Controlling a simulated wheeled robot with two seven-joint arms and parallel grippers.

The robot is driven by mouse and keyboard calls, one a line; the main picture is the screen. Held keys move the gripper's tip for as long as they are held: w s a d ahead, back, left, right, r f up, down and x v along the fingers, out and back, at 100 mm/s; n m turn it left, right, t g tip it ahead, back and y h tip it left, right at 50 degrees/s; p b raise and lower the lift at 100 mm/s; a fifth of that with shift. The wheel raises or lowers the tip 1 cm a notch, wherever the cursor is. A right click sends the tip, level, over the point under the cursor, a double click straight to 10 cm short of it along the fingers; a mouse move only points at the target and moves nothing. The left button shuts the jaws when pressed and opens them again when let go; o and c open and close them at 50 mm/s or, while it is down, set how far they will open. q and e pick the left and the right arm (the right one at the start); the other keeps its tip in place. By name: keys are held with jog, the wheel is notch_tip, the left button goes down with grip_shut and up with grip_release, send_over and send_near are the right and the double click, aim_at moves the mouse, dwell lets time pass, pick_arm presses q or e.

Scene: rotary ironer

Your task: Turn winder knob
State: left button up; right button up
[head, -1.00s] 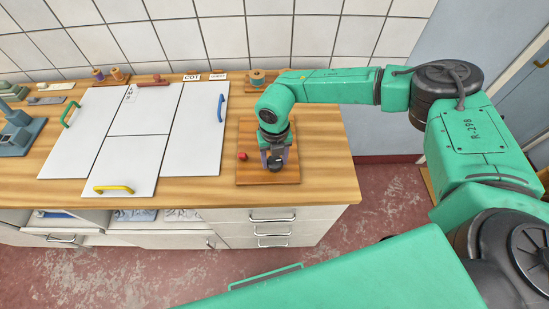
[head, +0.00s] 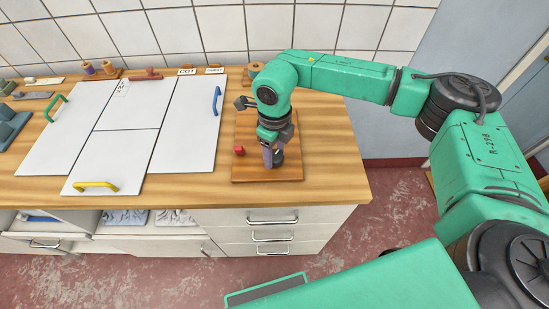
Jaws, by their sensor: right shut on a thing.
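The winder stands on a brown wooden board (head: 241,172) at the right end of the worktop. My right gripper (head: 273,160) points down over the board. It is shut on the dark winder knob (head: 279,157), which is mostly hidden by the fingers. A small red knob (head: 239,150) sits on the board just left of the gripper, apart from it. My left gripper is not in view.
White panels with a green handle (head: 57,108), a yellow handle (head: 96,186) and a blue handle (head: 216,101) lie left of the board. Thread spools (head: 108,68) stand at the back. Drawers (head: 272,231) are below. Bare wood lies right of the board.

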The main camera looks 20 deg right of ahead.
jog(key=n+b, duration=0.6)
jog(key=shift+f, duration=0.15)
jog(key=n+b, duration=0.2)
jog(key=n, duration=0.1)
jog(key=shift+r+n+b, duration=0.2)
jog(key=shift+n+b, duration=0.1)
jog(key=shift+n, duration=0.5)
jog(key=shift+r, duration=0.1)
jog(key=o, duration=1.4)
